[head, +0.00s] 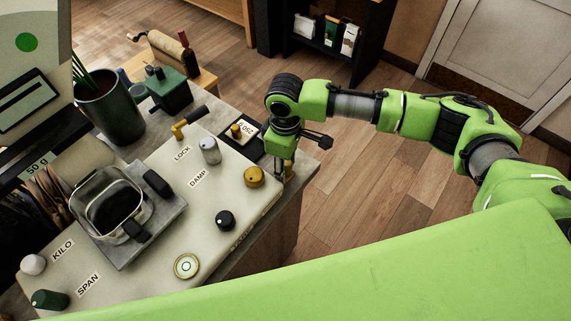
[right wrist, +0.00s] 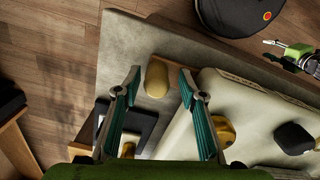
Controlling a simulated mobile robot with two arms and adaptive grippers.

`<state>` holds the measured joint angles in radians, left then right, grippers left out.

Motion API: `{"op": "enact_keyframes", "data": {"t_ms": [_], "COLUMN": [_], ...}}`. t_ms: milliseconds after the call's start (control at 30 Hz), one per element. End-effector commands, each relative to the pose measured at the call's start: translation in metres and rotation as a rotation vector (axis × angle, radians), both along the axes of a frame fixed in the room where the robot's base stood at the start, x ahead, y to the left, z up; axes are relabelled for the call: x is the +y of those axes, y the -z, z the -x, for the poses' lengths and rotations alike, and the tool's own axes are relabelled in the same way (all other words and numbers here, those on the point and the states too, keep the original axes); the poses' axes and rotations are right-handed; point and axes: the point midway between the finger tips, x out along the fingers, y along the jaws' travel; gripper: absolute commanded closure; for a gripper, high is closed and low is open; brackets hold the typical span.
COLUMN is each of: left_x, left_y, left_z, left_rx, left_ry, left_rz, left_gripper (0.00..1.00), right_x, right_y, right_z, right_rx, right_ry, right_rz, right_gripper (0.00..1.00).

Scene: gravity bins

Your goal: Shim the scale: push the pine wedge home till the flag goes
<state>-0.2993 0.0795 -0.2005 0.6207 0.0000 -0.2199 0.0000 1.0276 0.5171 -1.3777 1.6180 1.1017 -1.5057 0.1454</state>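The scale (head: 100,255) is a cream-topped box on a grey bench, with a steel pan (head: 115,205). My right gripper (head: 284,172) points down past the scale's right end, near the bench corner. In the right wrist view its two teal-padded fingers (right wrist: 160,72) are apart. A tan, rounded piece (right wrist: 157,78), likely the pine wedge, shows between the fingertips, with a gap on each side. It lies beside the scale's end, apart from the cream casing. I cannot tell its taper from this angle. No flag can be made out clearly.
A gold knob (head: 254,177), a grey DAMP knob (head: 210,151) and the LOCK lever (head: 189,122) stand on the scale near my gripper. The bench edge (head: 300,185) is close.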

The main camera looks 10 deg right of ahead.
Motion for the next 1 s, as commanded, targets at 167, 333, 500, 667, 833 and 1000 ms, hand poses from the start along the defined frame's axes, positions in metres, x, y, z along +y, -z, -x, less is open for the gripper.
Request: {"op": "enact_keyframes", "data": {"t_ms": [167, 333, 500, 667, 833, 1000], "left_x": [0.002, 0.001, 0.001, 0.001, 0.001, 0.0], "left_y": [0.0, 0.0, 0.0, 0.0, 0.0, 0.0], "left_z": [0.001, 0.001, 0.001, 0.001, 0.001, 0.001], "left_rx": [0.002, 0.002, 0.002, 0.002, 0.002, 0.002], "left_ry": [-0.001, -0.001, 0.0, 0.0, 0.0, 0.0], "left_rz": [-0.002, -0.001, -0.001, 0.0, 0.0, 0.0], "left_gripper": [0.6, 0.6, 0.6, 0.6, 0.6, 0.6], "right_x": [0.001, 0.0, 0.0, 0.0, -0.001, -0.001], "right_y": [-0.008, -0.036, -0.074, -0.101, -0.117, -0.12], "right_z": [-0.001, -0.002, -0.002, -0.001, -0.001, 0.0], "right_rx": [-0.001, -0.004, -0.003, -0.002, 0.0, 0.002], "right_ry": [0.0, 0.0, -0.001, 0.0, 0.0, 0.0], "right_rz": [-0.002, -0.002, -0.003, -0.002, -0.001, -0.001], "right_gripper": [0.62, 0.62, 0.62, 0.62, 0.62, 0.62]}}
